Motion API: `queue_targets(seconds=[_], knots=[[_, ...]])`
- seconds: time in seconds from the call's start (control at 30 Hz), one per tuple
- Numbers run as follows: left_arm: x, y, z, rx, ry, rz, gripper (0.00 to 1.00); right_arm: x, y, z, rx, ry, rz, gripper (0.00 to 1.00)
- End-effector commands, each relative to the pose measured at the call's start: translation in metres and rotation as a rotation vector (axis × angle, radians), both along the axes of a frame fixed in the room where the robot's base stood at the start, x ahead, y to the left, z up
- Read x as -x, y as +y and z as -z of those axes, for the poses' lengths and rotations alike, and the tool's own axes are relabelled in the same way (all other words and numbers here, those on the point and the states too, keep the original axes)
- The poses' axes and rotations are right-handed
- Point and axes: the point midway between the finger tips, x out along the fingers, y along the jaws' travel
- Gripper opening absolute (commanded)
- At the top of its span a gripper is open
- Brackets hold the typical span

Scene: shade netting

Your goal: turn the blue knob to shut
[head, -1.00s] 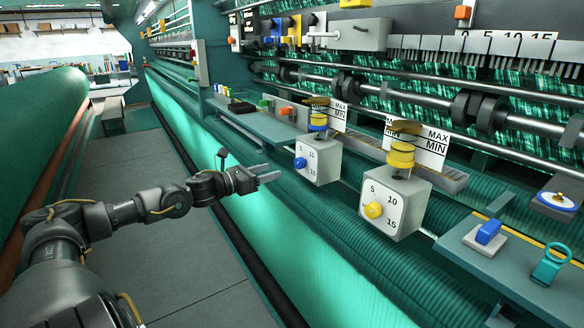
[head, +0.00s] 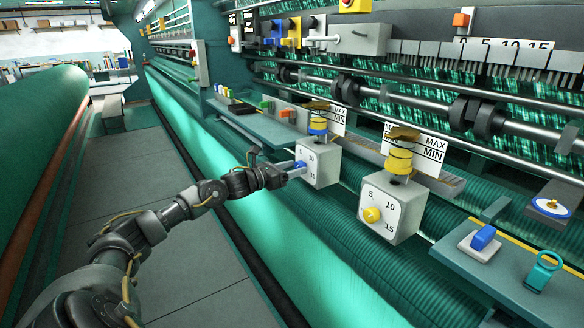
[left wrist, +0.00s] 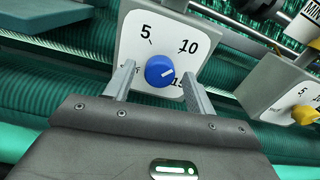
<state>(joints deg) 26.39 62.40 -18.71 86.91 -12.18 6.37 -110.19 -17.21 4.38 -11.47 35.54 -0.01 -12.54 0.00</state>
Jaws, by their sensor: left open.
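The blue knob (left wrist: 159,71) sits on a white dial face (left wrist: 150,45) marked 5, 10 and 15, on the front of a grey box (head: 325,165). The knob's white mark points right, toward the 10–15 side. A label left of the knob is mostly hidden behind a finger. My left gripper (head: 296,169) is at the box front. In the left wrist view its open fingers stand on either side of the knob, with small gaps showing. In the head view the knob is partly covered by the gripper. My right gripper is not in view.
A similar box with a yellow knob (head: 371,215) stands close to the right. Yellow-and-brass fittings (head: 318,126) rise above the blue-knob box. A shelf (head: 262,128) with coloured blocks lies behind. A blue switch (head: 483,237) and a teal ring (head: 543,270) are at lower right.

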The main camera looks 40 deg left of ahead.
Motion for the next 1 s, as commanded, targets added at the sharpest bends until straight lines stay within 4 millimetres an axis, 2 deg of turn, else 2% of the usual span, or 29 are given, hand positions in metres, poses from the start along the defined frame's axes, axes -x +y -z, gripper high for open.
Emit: queue_targets(seconds=[0.23, 0.57, 0.83, 1.0], knots=[[-0.0002, 0.0002, 0.0000, 0.000, 0.000, 0.000, 0.54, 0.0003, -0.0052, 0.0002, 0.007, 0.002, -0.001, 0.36], [0.0001, 0.0005, -0.0003, 0.000, -0.001, -0.001, 0.11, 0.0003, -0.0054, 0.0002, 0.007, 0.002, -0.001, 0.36], [0.0001, 0.0007, 0.0001, 0.027, 0.007, -0.001, 0.11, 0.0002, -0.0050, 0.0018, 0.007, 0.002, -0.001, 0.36], [0.0000, 0.0009, 0.0004, 0.101, 0.029, -0.001, 0.11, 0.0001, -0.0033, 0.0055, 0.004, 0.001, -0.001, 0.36]])
